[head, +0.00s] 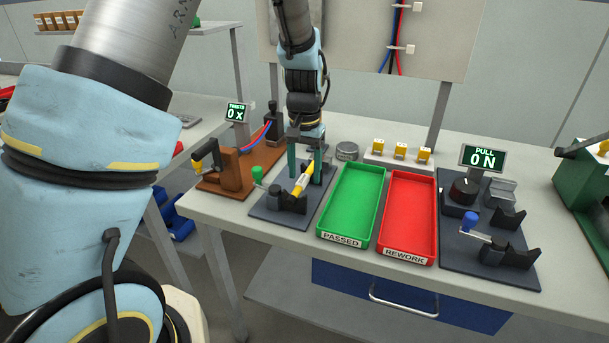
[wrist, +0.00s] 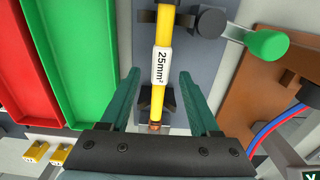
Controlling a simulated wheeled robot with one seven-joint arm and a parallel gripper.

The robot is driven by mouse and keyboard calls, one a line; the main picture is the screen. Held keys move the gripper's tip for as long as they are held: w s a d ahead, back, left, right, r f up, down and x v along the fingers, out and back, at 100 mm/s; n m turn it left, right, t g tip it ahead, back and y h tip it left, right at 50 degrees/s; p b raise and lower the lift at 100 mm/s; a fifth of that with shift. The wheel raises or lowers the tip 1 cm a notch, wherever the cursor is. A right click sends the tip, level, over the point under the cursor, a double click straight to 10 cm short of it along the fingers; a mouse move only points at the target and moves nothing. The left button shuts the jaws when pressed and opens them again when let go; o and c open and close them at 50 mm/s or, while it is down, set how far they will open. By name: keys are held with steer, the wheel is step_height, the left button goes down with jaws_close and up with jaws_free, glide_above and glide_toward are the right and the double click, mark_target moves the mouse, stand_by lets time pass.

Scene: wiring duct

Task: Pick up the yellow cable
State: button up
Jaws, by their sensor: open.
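The yellow cable (head: 301,182) lies on the dark fixture plate (head: 262,212), left of the green tray in the head view. In the wrist view the cable (wrist: 159,100) runs lengthwise, with a white label reading 25mm² around it and a copper-coloured end nearest my gripper. My gripper (head: 308,172) is over the fixture with its green fingers apart. In the wrist view the open fingers (wrist: 157,78) stand on both sides of the cable, with clear gaps and no contact visible. Part of the cable's lower end in the head view is hidden by the fixture's clamp.
A green PASSED tray (head: 347,205) and a red REWORK tray (head: 408,215) stand right of the fixture. A pull tester (head: 490,225) reading 0 N is farther right. A brown twist stand (head: 235,170) with red and blue wires is at left. A green-handled lever (wrist: 262,43) is close by.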

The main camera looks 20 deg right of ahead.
steer(key=shift+f, duration=0.25)
jaws_close()
stand_by(0.3)
